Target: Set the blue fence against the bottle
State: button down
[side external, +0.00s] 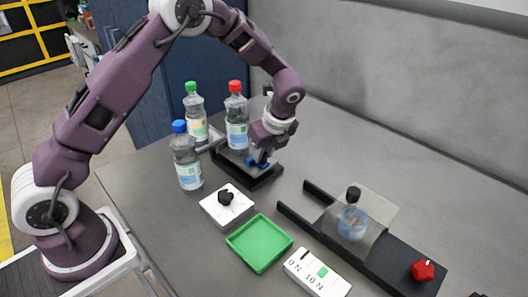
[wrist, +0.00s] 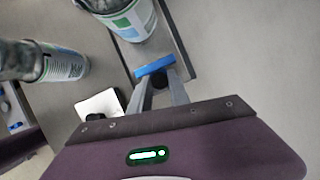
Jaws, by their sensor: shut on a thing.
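My gripper (side external: 260,158) is shut on the blue fence (side external: 257,163) over the near part of a black-edged station (side external: 250,180). In the wrist view the blue fence (wrist: 155,67) lies across the tips of my gripper (wrist: 160,78). A clear bottle with a red cap (side external: 237,125) stands upright at the far part of that station. Its labelled body shows at the top of the wrist view (wrist: 132,18). A gap shows there between the fence and the bottle. My wrist partly hides the station in the side view.
Bottles with blue (side external: 186,160) and green (side external: 195,115) caps stand left of the station. A white box with a black knob (side external: 226,204), a green tray (side external: 259,244) and a white labelled panel (side external: 316,274) lie nearer. A second black station (side external: 390,268) holds a black-capped bottle (side external: 352,218).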

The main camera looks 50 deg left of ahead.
dwell(0.4)
jog(key=shift+a, duration=2)
jog(key=c, duration=1.2)
grip_release()
jog(key=v, duration=0.7)
jog(key=shift+r, duration=0.15)
